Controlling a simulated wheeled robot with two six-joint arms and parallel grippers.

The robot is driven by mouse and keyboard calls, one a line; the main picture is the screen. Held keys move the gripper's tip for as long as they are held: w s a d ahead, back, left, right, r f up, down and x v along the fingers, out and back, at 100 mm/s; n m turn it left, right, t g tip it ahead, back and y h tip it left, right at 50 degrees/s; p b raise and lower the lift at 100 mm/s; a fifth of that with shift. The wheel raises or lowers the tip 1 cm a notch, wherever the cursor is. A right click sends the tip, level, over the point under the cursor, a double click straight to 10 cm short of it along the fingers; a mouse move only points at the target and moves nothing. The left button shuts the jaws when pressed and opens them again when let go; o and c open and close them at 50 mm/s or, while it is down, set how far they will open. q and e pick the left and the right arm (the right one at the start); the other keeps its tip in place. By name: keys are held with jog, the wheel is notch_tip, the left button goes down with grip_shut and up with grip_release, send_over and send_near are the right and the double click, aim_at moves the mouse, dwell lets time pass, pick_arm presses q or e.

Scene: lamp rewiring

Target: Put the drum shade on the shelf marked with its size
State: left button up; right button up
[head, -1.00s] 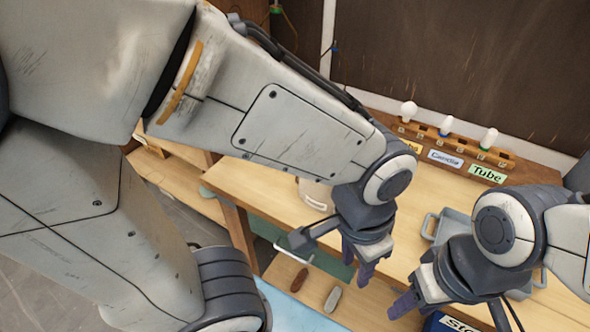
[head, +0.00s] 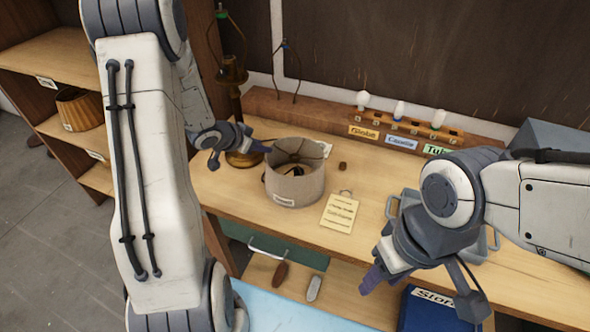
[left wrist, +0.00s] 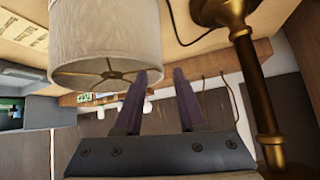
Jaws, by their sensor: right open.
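The drum shade (head: 296,186), grey-beige with a small label low on its side, stands upright on the workbench in the head view. In the left wrist view the shade (left wrist: 105,40) shows with its spoked ring. My left gripper (head: 258,147) is just left of the shade's upper rim. In the left wrist view its fingers (left wrist: 162,76) are apart, with one tip overlapping the rim; I cannot tell whether it touches. My right gripper (head: 376,278) is open and empty over the bench's front. A shelf unit (head: 60,57) with small labels stands at far left; their writing is unreadable.
A brass lamp base (head: 236,110) stands close behind my left gripper. A pleated shade (head: 80,110) occupies the middle shelf. A note card (head: 340,213) lies right of the drum shade. A bulb rack (head: 405,128) and a grey tray (head: 394,204) are further right.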

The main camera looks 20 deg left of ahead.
aim_at(280, 151)
pick_arm(q)
jog(key=p+x, duration=0.1)
jog(key=x, duration=0.7)
jog(key=shift+w+d+f, duration=0.1)
jog(key=shift+w+f, duration=0.05)
jog(key=shift+f, duration=0.05)
grip_shut()
